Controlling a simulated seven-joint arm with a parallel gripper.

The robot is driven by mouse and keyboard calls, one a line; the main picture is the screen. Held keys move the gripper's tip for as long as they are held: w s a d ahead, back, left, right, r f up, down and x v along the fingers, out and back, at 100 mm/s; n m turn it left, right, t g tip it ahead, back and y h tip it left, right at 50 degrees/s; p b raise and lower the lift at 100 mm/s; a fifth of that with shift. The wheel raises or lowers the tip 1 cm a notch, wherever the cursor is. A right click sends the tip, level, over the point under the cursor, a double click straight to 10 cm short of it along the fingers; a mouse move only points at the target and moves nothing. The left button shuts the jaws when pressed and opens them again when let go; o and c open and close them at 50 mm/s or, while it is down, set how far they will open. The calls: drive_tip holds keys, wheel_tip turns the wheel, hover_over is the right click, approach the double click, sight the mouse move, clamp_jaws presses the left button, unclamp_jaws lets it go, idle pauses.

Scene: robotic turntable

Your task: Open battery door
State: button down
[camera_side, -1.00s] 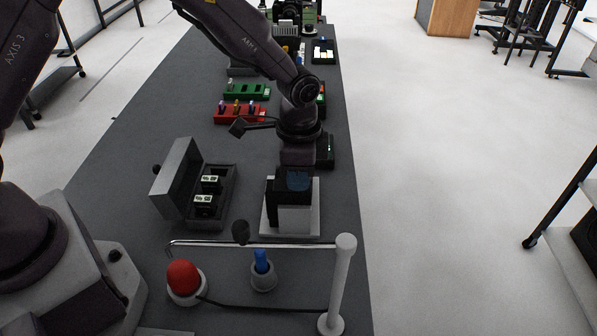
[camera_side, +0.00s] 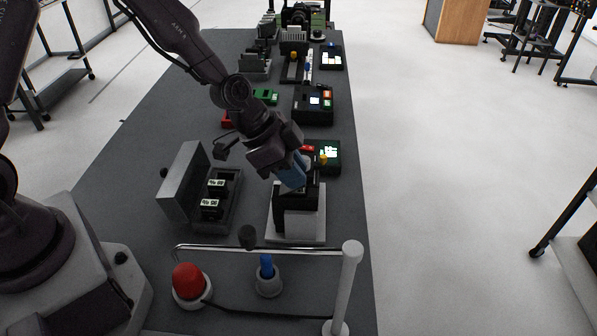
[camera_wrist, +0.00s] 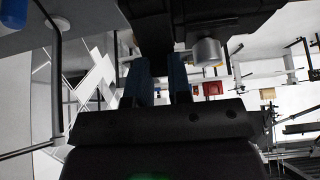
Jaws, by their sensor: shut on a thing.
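A black-and-grey device (camera_side: 299,222) stands on a white base plate (camera_side: 322,240), right of the middle of the bench. My gripper (camera_side: 293,180) comes in tilted from the upper left, with its blue fingers at the device's black top. In the wrist view, both fingers (camera_wrist: 160,85) reach to a large black body, and they are shut on a dark part between them. The fingers hide that part's outline, so I cannot tell how far any door there is swung. To the left, a grey box (camera_side: 232,222) with its lid (camera_side: 183,182) standing open holds labelled blocks (camera_side: 211,206).
In front are a red button (camera_side: 188,281), a blue-topped knob (camera_side: 266,268) and a thin rail (camera_side: 290,252) on a white post (camera_side: 344,295). Behind the device stand a green-and-black unit (camera_side: 328,157) and more fixtures. The bench (camera_side: 120,165) is clear at left.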

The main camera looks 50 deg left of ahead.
drive_tip(key=t+h, duration=0.1)
drive_tip(key=s+a+t+h, duration=0.1)
drive_tip(key=t+h, duration=0.1)
drive_tip(key=shift+s+a+r, duration=0.25)
drive_tip(key=shift+r, duration=0.05)
drive_tip(key=shift+s+a+f+t+h, duration=0.1)
drive_tip(key=shift+s+a+t+h, duration=0.15)
drive_tip(key=shift+t+h, duration=0.35)
drive_tip(key=shift+s+a+t+h, duration=0.2)
drive_tip(key=shift+s+t+h, duration=0.05)
drive_tip(key=shift+t+h, duration=0.35)
drive_tip(key=shift+s+a+f+t+h, duration=0.1)
drive_tip(key=shift+s+a+t+h, duration=0.15)
drive_tip(key=shift+t+h, duration=0.35)
drive_tip(key=c, duration=1.3)
unclamp_jaws()
